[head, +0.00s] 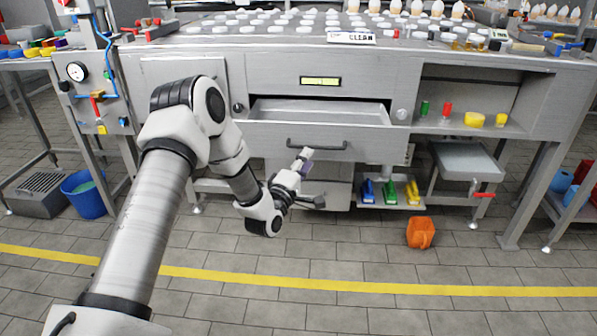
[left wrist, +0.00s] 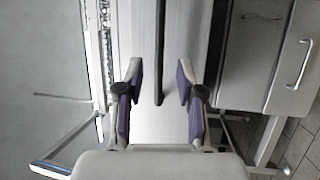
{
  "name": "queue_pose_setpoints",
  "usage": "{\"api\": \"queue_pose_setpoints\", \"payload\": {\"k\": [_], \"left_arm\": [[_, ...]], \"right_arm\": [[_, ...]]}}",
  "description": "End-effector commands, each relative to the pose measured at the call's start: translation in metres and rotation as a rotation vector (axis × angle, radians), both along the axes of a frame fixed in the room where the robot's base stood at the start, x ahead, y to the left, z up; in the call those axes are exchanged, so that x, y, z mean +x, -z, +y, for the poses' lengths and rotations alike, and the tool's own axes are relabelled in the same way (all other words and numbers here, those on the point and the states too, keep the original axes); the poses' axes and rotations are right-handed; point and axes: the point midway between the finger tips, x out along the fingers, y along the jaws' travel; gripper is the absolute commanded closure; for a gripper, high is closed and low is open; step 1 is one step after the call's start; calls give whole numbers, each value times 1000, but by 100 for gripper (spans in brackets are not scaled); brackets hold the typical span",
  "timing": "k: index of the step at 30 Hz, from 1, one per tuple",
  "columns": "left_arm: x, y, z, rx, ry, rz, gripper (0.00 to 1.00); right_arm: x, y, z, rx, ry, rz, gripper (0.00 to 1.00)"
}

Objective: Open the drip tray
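The drip tray (head: 318,113) is a wide metal drawer in the middle of the machine, standing pulled out with its inside showing from above. Its front panel (head: 375,143) carries a dark bar handle (head: 317,146). My left gripper (head: 312,180) is open, just below the handle in the head view. In the left wrist view the handle (left wrist: 160,60) runs down the picture and its end shows between the two spread purple-padded fingers (left wrist: 159,85). I cannot tell whether the fingers touch it. My right gripper is out of view.
A shelf to the right holds red, green and yellow items (head: 474,119). A grey side tray with a red handle (head: 468,163) stands lower right. An orange container (head: 421,232) sits on the floor, and a blue bucket (head: 84,194) at left.

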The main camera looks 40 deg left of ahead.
Motion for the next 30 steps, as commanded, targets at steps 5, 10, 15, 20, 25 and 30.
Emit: {"api": "queue_pose_setpoints", "payload": {"k": [5,10,15,20,25,30], "left_arm": [[-40,8,-5,-2,0,2,63],[-55,10,-8,-1,0,-1,63],[-55,10,-9,0,1,-2,63],[-55,10,-8,0,0,-1,63],[-55,11,-8,1,1,1,63],[-57,50,-44,35,76,89,63]], "right_arm": [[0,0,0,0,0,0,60],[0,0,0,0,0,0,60],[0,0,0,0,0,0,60],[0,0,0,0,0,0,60],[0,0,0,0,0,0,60],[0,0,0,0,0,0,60]]}}
